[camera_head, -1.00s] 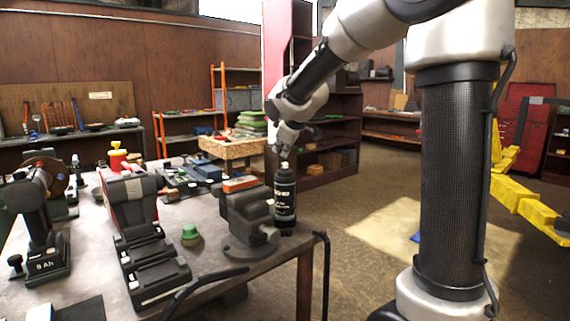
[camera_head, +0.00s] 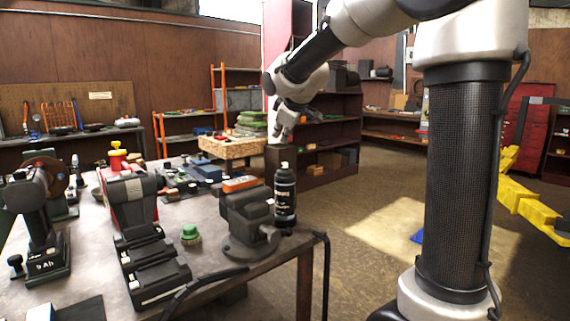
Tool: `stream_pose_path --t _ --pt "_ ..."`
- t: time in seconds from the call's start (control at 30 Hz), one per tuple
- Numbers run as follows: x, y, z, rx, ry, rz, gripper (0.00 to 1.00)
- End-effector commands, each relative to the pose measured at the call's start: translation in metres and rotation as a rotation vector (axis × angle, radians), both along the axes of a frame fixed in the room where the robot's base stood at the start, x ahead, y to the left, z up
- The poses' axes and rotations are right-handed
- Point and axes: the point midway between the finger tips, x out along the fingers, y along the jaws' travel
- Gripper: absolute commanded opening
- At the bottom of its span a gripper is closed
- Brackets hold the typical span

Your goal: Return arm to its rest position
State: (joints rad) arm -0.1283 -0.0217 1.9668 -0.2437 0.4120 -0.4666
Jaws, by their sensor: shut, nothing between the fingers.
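My arm reaches in from the upper right. Its gripper (camera_head: 281,138) points down, shut and empty, in the air above the right end of the workbench (camera_head: 215,212). A black spray can (camera_head: 285,197) stands upright on the bench's right edge, below my gripper and apart from it. The two fingers are small in this view.
A dark vise (camera_head: 249,222) stands just left of the can. Battery tools and chargers (camera_head: 150,265) and a green-capped item (camera_head: 191,235) fill the bench's left part. A dark red shelf (camera_head: 325,140) stands behind. The floor right of the bench is open; yellow lift parts (camera_head: 520,195) lie at far right.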

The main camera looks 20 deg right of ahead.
Motion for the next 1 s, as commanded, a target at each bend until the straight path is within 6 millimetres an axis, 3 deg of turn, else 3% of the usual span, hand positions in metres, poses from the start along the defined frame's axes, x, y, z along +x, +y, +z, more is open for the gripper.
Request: stream_pose_path --t 0.27,0.37,0.43,0.57,0.8,0.9,1.0 --pt "-0.001 -0.001 -0.001 0.015 0.008 -0.018 0.00" --pt "-0.019 -0.005 -0.023 0.067 0.094 -0.098 0.00" --pt "-0.042 -0.008 -0.050 0.102 0.182 -0.162 0.00" --pt "-0.126 -0.021 -0.082 0.188 0.347 -0.328 0.00" --pt "-0.305 -0.042 -0.111 0.345 0.519 -0.604 0.00" --pt "-0.350 -0.045 -0.118 0.389 0.517 -0.647 0.00" --pt "-0.371 -0.048 -0.117 0.418 0.474 -0.653 0.00"
